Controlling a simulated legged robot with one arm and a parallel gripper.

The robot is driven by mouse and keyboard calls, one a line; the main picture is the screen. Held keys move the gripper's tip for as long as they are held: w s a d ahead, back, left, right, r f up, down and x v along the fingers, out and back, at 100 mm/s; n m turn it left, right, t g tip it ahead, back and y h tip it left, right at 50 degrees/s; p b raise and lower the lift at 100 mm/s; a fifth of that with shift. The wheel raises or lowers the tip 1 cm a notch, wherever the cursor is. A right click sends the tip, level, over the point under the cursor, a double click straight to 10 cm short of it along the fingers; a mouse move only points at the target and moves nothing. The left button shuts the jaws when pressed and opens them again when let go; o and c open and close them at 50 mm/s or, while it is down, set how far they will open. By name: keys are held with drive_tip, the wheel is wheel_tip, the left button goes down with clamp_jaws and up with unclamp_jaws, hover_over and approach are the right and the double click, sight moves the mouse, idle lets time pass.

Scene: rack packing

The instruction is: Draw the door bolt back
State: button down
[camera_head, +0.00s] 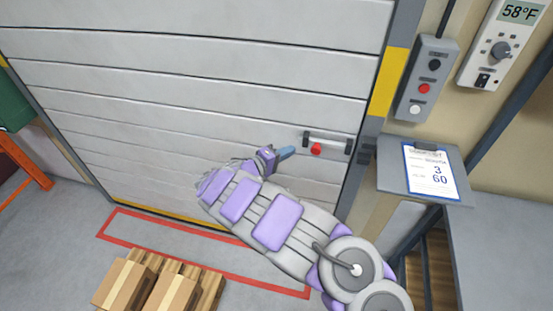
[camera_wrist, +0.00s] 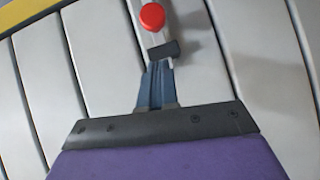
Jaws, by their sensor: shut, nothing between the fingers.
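The door bolt (camera_head: 328,142) is a pale bar in dark brackets with a red knob (camera_head: 316,149), mounted near the right edge of the grey slatted door (camera_head: 200,80). In the wrist view the red knob (camera_wrist: 152,16) is at the top, above a dark bracket (camera_wrist: 163,50). My gripper (camera_head: 290,151) has blue fingers and is shut and empty, just left of the bolt. In the wrist view its fingertips (camera_wrist: 158,66) point at the dark bracket, below the knob. I cannot tell whether they touch the bracket.
Right of the door are a yellow-marked frame (camera_head: 389,82), a button box (camera_head: 426,78), a thermostat (camera_head: 500,45) and a clipboard (camera_head: 430,171) on a grey shelf.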

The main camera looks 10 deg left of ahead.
sight(312, 151)
drive_tip(key=d, duration=0.1)
drive_tip(key=w+d, duration=0.1)
drive_tip(key=d, duration=0.1)
drive_tip(key=d+f, duration=0.1)
drive_tip(key=d, duration=0.1)
drive_tip(key=shift+w+b, duration=0.35)
drive_tip(key=shift+b, duration=0.05)
drive_tip(key=shift+a, duration=0.25)
drive_tip(key=shift+d, duration=0.1)
drive_tip(key=shift+d+b, duration=0.9)
drive_tip(key=shift+d, duration=0.1)
drive_tip(key=shift+a, duration=0.15)
